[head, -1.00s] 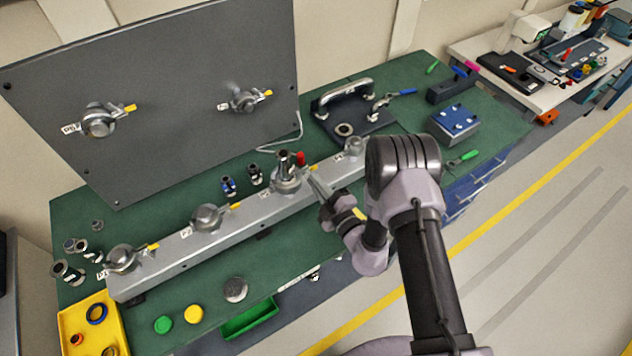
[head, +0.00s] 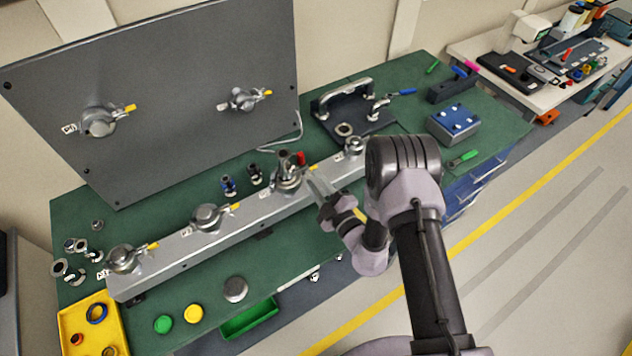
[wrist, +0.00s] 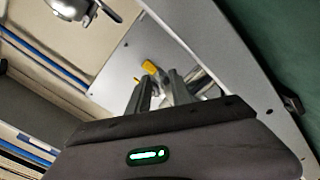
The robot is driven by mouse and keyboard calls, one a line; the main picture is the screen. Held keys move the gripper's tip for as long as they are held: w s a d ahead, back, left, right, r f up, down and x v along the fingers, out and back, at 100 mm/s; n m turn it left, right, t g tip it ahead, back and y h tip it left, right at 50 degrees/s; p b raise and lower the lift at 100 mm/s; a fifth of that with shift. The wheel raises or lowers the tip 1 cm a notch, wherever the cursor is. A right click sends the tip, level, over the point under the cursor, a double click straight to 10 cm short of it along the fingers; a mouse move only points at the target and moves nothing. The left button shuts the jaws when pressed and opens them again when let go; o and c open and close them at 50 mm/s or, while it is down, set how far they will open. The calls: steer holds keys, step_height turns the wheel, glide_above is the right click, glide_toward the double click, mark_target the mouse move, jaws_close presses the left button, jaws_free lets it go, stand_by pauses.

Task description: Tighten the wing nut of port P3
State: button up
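The third port along the grey rail, which I take as P3 (head: 287,180), carries a clamped metal fitting with a short upright stub and a red part beside it. Its own label is not readable. Its yellow wing nut (wrist: 150,68) shows in the wrist view at the fingertips, partly hidden by the fingers. My gripper (head: 314,180) is at the right side of this port, close to the wing nut. In the wrist view my gripper (wrist: 160,82) has a gap between its two fingers, and I cannot tell whether they touch the nut.
The rail (head: 165,265) also bears capped ports to the left and another fitting (head: 355,146) to the right. A grey panel (head: 170,75) with two clamped ports stands behind. A yellow tray (head: 65,320), loose fittings and a blue box (head: 453,124) are on the green bench.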

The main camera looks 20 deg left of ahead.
steer(key=v, duration=1.7)
steer(key=shift+s+d, duration=0.15)
